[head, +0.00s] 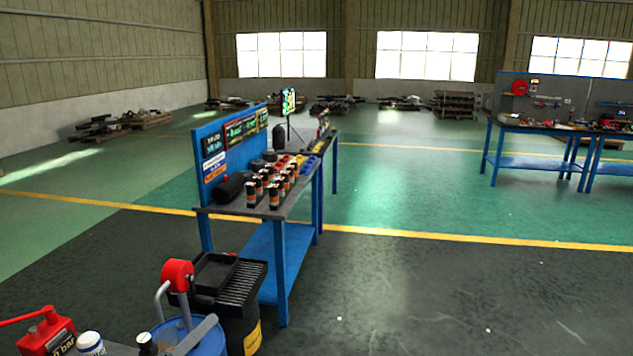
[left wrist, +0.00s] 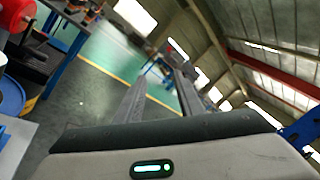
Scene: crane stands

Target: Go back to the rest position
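My left gripper (left wrist: 157,85) shows in the left wrist view. Its two dark grey fingers stand apart with nothing between them, and floor and distant benches show past them. I cannot make it out clearly in the head view. My right gripper is in neither view. No object is held in the fingers that I see.
A blue drum (head: 205,342) with a red-topped pump (head: 178,275) and a black bin (head: 243,322) stand at the lower left. A blue workbench (head: 283,270) holds cans and tools. More benches (head: 535,160) are far right. The floor (head: 430,295) at right is clear.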

